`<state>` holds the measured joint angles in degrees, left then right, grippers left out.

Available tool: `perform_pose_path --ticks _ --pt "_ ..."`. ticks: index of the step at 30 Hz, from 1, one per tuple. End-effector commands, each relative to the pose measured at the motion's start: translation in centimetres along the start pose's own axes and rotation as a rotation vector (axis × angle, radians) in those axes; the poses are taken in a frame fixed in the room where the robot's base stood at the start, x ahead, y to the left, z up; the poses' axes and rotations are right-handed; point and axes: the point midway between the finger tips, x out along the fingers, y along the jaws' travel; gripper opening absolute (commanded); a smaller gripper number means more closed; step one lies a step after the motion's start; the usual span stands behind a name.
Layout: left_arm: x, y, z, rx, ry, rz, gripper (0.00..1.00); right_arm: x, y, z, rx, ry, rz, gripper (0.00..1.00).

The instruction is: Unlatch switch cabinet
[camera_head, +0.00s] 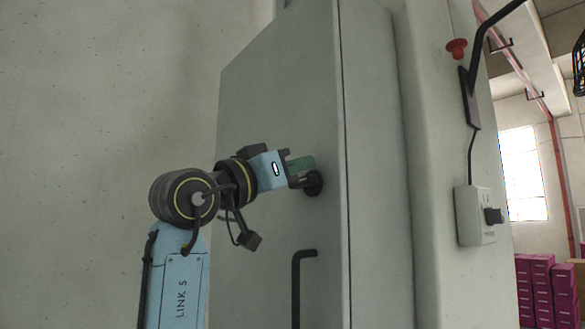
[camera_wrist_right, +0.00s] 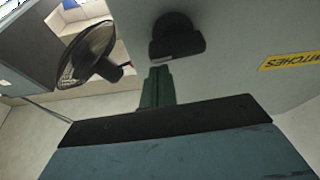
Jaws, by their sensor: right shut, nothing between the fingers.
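The switch cabinet (camera_head: 275,90) is a tall grey box, and its door is closed as far as I can see. A round black latch (camera_head: 314,184) sits on its front near the door's edge; it also shows in the right wrist view (camera_wrist_right: 177,36). My right gripper (camera_head: 303,164), with green fingers, is shut and empty right at the latch, slightly above it in the head view. In the right wrist view its fingers (camera_wrist_right: 158,86) point at the latch's lower side; I cannot tell whether they touch it. My left gripper is not in view.
A black bar handle (camera_head: 299,285) stands out from the cabinet below the latch. A red button (camera_head: 456,48) and a control box with a knob (camera_head: 474,215) are on the right. Purple boxes (camera_head: 541,285) are stacked far right. A fan (camera_wrist_right: 88,52) and yellow label (camera_wrist_right: 290,60) show in the wrist view.

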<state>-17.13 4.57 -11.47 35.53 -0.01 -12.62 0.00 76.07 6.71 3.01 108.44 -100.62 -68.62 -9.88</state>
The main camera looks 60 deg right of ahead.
Motion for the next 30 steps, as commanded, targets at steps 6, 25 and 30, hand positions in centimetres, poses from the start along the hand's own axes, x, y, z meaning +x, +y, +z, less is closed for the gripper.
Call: perform_pose_path --ticks 6,25,30 --pt "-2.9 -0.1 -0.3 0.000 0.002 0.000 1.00 1.6 0.4 -3.2 0.000 -0.002 0.011 0.00" --pt "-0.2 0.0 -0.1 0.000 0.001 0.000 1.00 -8.4 0.3 -3.0 -0.002 -0.002 0.011 0.00" --pt "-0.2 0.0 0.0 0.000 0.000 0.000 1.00 -8.5 0.3 -3.0 -0.001 -0.002 0.011 0.00"
